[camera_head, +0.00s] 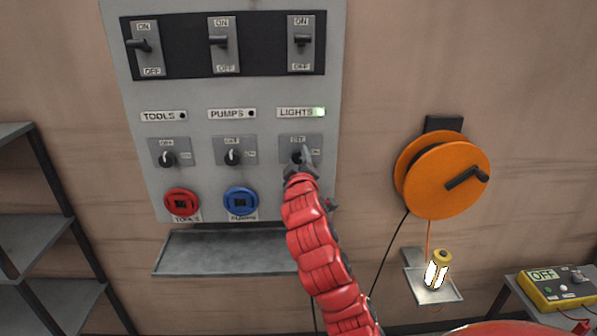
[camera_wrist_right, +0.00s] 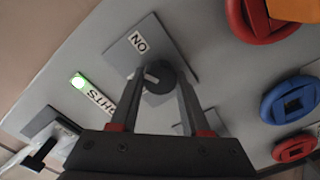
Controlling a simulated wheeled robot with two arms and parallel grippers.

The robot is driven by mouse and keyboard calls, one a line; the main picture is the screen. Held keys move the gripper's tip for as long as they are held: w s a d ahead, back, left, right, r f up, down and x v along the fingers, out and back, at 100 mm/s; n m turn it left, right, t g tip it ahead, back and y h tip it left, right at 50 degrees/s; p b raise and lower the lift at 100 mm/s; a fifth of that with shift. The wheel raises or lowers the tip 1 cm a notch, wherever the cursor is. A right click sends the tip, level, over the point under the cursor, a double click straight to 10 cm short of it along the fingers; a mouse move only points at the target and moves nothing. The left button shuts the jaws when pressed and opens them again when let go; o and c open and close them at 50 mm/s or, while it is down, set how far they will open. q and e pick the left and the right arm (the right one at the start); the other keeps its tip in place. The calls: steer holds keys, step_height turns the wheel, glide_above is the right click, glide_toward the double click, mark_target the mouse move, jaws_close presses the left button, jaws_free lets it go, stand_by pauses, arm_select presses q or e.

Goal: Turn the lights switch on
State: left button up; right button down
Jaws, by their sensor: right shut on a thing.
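The lights switch (camera_head: 297,157) is a dark rotary knob on a grey plate under the LIGHTS label (camera_head: 295,112) on the wall panel. The small lamp (camera_head: 319,112) beside that label glows green. In the right wrist view the knob (camera_wrist_right: 157,76) sits between the two fingers of my right gripper (camera_wrist_right: 160,84), which is shut on it. In the head view my right gripper (camera_head: 302,165) partly hides the knob, so its exact pointer angle is hard to tell. My left gripper is not in view.
TOOLS knob (camera_head: 168,158) and PUMPS knob (camera_head: 233,157) stand to the left, with red (camera_head: 181,203) and blue (camera_head: 240,201) sockets below. Breaker levers line the top. A grey shelf (camera_head: 220,253) juts out below. Right are an orange reel (camera_head: 440,175) and a lit lantern (camera_head: 436,272).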

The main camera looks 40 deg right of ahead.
steer(key=m+b, duration=0.4)
steer(key=b, duration=0.1)
steer(key=shift+f, duration=0.25)
steer(key=shift+r+m+b, duration=0.15)
steer(key=shift+m+b, duration=0.35)
steer(key=shift+m, duration=0.2)
steer(key=shift+c, duration=1.9)
jaws_free()
steer(key=shift+r, duration=0.1)
